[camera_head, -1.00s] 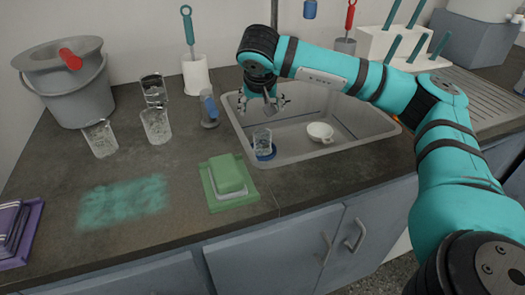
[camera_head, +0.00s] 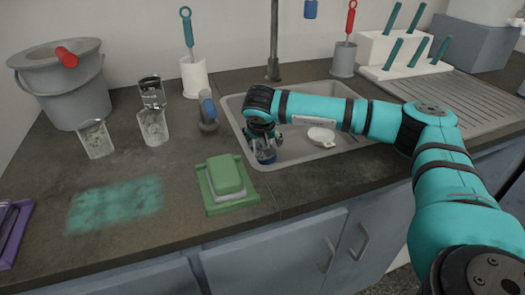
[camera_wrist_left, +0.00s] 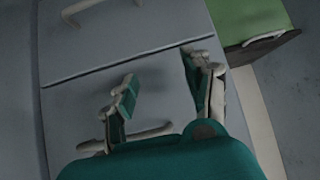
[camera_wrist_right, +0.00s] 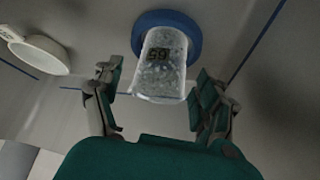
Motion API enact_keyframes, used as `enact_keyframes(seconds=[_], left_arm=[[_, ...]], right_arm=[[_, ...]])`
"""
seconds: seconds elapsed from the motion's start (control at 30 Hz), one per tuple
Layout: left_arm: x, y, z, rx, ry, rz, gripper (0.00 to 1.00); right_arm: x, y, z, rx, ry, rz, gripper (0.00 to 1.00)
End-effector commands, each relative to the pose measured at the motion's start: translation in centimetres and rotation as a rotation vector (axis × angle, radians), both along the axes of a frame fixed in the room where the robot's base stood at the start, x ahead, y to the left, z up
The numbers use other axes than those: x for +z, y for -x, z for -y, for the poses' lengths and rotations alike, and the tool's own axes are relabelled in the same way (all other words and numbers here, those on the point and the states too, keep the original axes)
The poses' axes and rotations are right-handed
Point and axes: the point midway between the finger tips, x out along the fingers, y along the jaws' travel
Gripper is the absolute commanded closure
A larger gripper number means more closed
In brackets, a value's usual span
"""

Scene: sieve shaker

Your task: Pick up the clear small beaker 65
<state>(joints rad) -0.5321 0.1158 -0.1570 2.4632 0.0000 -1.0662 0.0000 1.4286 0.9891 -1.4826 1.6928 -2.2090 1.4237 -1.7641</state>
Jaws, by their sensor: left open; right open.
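The clear small beaker 65 (camera_wrist_right: 162,65) stands on a round blue base in the sink, its dark "65" label facing my right wrist camera. In the head view the beaker (camera_head: 265,155) is partly hidden by my right gripper (camera_head: 264,138), which is over it. In the right wrist view my right gripper (camera_wrist_right: 158,88) is open, with one finger on each side of the beaker's near end; no clear contact shows. My left gripper (camera_wrist_left: 165,90) is open and empty in front of the grey cabinet fronts; it does not show in the head view.
The sink (camera_head: 300,155) also holds a white bowl (camera_head: 321,136). Several clear glasses (camera_head: 153,126) stand on the counter near a grey bucket (camera_head: 70,95). A green sponge dish (camera_head: 226,178) lies just left of the sink. A tap (camera_head: 274,50) rises behind it.

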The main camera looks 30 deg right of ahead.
Motion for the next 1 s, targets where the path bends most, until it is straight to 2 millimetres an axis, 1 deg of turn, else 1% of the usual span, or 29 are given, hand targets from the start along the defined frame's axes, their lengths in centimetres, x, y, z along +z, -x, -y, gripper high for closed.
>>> enact_keyframes(seconds=[0.03, 0.1, 0.37, 0.47, 0.87, 0.9, 1.0], left_arm=[[0.24, -0.46, 0.19, -0.002, 0.007, 0.029, 0.50], [0.66, -0.87, 0.36, -0.005, 0.013, 0.057, 0.50], [0.97, -1.09, 0.45, -0.005, 0.016, 0.073, 0.50], [0.96, -1.08, 0.44, -0.005, 0.016, 0.072, 0.50], [0.92, -1.08, 0.40, -0.005, 0.016, 0.071, 0.50], [0.94, -1.08, 0.40, -0.005, 0.016, 0.071, 0.50], [0.92, -1.08, 0.40, -0.005, 0.016, 0.071, 0.50]], right_arm=[[-0.60, -0.24, 0.16, 0.000, 0.000, 0.000, 0.26], [-0.93, -0.46, 0.33, 0.000, 0.000, 0.000, 0.26], [-1.03, -0.55, 0.42, 0.001, 0.001, 0.000, 0.26], [-1.02, -0.55, 0.41, 0.000, 0.001, 0.001, 0.37], [-1.00, -0.54, 0.42, 0.000, 0.001, 0.001, 0.90], [-0.94, -0.57, 0.41, 0.001, 0.000, 0.002, 0.93], [-0.94, -0.56, 0.42, 0.001, 0.000, 0.002, 0.93]])
